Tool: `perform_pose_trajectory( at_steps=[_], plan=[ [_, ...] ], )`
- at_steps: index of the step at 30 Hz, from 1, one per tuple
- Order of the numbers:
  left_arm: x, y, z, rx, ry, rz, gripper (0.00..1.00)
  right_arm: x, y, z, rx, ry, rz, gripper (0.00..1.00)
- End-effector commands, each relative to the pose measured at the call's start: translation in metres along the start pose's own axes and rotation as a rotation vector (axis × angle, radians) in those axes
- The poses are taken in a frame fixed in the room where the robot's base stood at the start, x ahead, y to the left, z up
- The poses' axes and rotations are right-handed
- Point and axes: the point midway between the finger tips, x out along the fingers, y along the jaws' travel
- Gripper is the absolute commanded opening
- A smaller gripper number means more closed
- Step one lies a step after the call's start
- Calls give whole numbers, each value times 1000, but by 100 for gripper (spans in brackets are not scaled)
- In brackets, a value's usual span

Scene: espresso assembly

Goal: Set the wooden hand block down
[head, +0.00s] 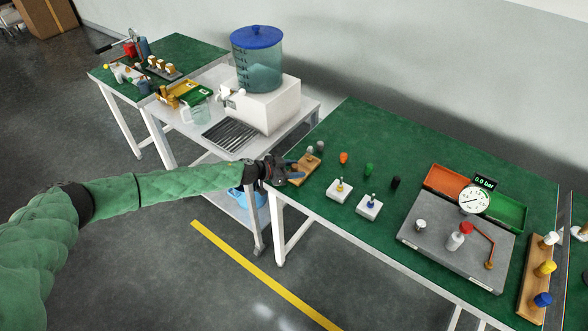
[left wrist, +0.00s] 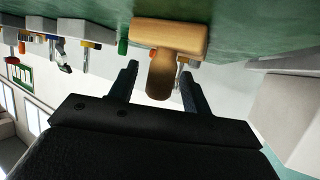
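The wooden hand block (head: 307,165) lies on the green table top (head: 420,150) near its left end. In the left wrist view the block (left wrist: 185,38) shows as a flat wooden bar against the green surface, with a round handle (left wrist: 160,76) pointing toward my gripper. My left gripper (head: 288,172) is at the table's left edge, beside the block. In the left wrist view its two fingers (left wrist: 160,88) stand apart on either side of the handle, with a visible gap at each side, so it is open. My right gripper is not in view.
Two white blocks (head: 340,190) with small knobs and several coloured pegs stand right of the hand block. A grey plate with a gauge (head: 474,199) is farther right. A white dispenser (head: 262,103) with a clear tank stands on the neighbouring cart.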

Motion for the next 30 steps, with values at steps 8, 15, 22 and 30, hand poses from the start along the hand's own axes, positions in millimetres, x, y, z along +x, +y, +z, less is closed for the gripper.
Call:
perform_pose_trajectory(
  at_steps=[8,15,22,30],
  plan=[
    [-4,0,-3,0,0,-1,48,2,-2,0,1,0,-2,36],
    [-33,-1,0,1,-1,-1,48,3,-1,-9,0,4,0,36],
    [-69,-1,-1,1,0,-1,48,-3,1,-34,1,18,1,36],
    [-106,-1,-2,1,0,-1,48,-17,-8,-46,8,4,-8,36]
  ],
)
